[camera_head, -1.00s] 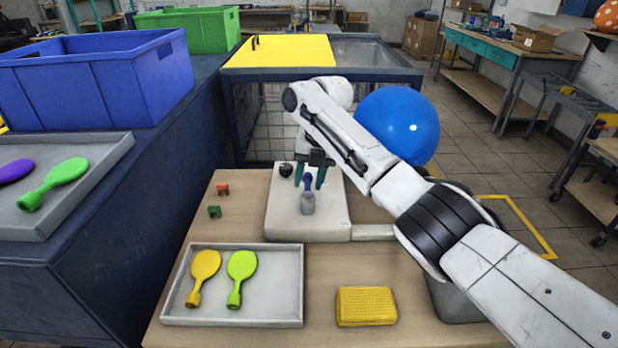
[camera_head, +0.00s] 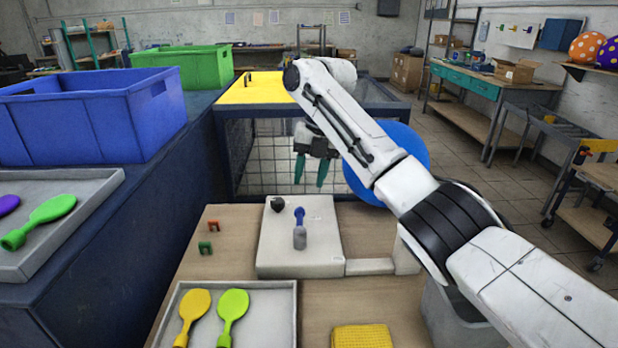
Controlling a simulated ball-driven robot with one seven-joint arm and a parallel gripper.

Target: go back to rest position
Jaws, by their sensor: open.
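My gripper (camera_head: 309,180) hangs above the back edge of the white machine plate (camera_head: 318,265), with its two green fingertips apart and nothing between them. My white arm reaches in from the lower right. A small blue-topped grey nozzle (camera_head: 300,232) stands on the plate, below and clear of the fingers. A dark knob (camera_head: 278,204) sits at the plate's back left. A blue balloon (camera_head: 420,150) is behind my arm and partly hidden by it.
Orange (camera_head: 213,225) and green (camera_head: 205,247) clips lie left of the plate. A blue crate (camera_head: 90,115) stands on the left counter; a wire cage (camera_head: 262,155) is behind.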

